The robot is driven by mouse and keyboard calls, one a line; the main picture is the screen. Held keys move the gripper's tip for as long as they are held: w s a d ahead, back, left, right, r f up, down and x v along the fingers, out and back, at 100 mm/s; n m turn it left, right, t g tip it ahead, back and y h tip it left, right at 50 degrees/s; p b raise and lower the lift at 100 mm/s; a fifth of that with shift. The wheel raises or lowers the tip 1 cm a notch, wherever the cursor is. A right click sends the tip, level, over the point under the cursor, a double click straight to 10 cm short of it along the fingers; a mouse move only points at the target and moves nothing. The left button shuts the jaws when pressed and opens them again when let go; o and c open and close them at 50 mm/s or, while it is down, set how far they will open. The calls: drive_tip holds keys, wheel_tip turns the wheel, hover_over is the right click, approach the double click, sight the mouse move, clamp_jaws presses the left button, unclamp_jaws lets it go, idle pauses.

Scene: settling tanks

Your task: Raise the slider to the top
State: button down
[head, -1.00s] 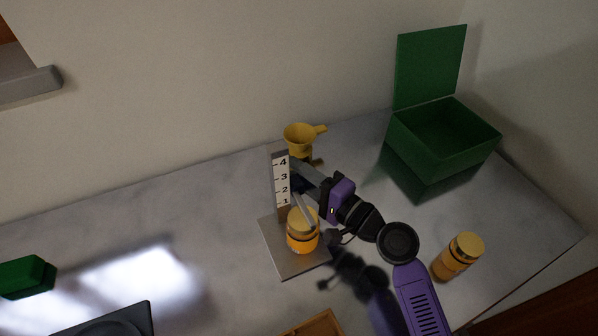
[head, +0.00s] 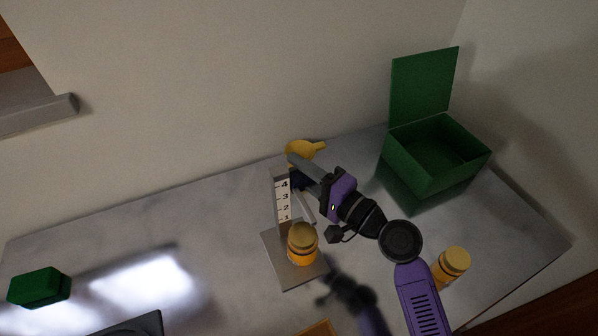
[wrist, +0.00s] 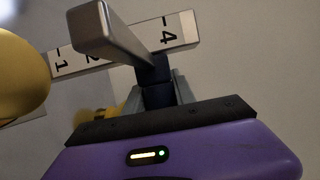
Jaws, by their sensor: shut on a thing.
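The scale stand has an upright post (head: 281,200) with a white strip numbered 1 to 4, on a flat base plate (head: 278,262). The strip also shows in the wrist view (wrist: 183,30). My gripper (head: 303,184) is at the upper part of the post. In the wrist view its fingers (wrist: 158,95) are closed on the dark blue slider (wrist: 157,72), close to the 4 mark. A grey bar (wrist: 115,35) crosses in front of the strip there and hides the 3. In the head view my gripper largely hides the slider.
An orange jar with a yellow lid (head: 302,243) stands close by the post, below my gripper. An open green box (head: 432,165) and another jar (head: 452,264) are on the right. A green block (head: 38,288) lies far left.

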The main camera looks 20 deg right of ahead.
drive_tip(key=shift+r+p, duration=0.6)
drive_tip(key=shift+r, duration=0.95)
drive_tip(key=c, duration=1.1)
unclamp_jaws()
drive_tip(key=shift+d, duration=0.1)
drive_tip(key=shift+o, duration=0.2)
drive_tip(key=b+v, duration=0.2)
drive_tip(key=v, duration=0.5)
drive_tip(key=shift+s, duration=0.4)
drive_tip(key=shift+d, duration=0.1)
